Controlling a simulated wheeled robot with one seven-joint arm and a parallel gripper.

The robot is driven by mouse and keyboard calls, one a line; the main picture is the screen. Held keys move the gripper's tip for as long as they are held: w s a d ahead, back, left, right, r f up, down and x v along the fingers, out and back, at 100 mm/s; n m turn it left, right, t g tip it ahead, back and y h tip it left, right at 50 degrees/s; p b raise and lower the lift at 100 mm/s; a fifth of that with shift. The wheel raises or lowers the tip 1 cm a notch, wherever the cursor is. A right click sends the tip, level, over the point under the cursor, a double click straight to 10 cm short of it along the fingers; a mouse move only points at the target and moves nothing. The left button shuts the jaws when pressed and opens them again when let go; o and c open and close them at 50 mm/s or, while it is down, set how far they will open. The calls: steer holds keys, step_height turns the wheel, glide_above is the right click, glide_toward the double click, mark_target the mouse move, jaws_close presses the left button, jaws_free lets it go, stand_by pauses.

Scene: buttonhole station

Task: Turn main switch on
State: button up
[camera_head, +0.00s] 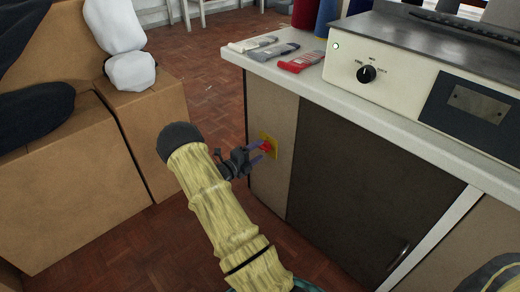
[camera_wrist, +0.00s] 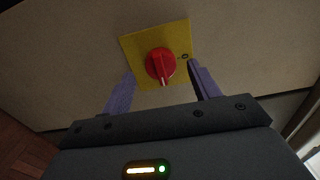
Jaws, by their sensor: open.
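The main switch is a red rotary knob (camera_wrist: 161,66) on a yellow square plate (camera_wrist: 140,48), set in the beige side panel of the workbench cabinet. A white mark on the knob points down and slightly right in the wrist view. In the head view the red knob (camera_head: 267,146) and yellow plate (camera_head: 274,153) show just beyond my fingertips. My gripper (camera_wrist: 158,82) is open, with its two purple fingers on either side of the knob. I cannot tell whether either finger touches it. In the head view my gripper (camera_head: 262,151) reaches the cabinet from the left.
A machine with a black dial (camera_head: 366,75) and a lit lamp (camera_head: 336,45) stands on the white worktop (camera_head: 400,130). Cardboard boxes (camera_head: 80,215) stand left. Brown tiled floor (camera_head: 205,75) lies between.

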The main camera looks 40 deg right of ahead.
steer(key=s+a+p, duration=0.1)
steer(key=a+p, duration=0.3)
steer(key=a, duration=1.1)
steer(key=shift+a+p, duration=0.2)
steer(key=shift+p, duration=0.2)
steer(key=shift+s, duration=0.1)
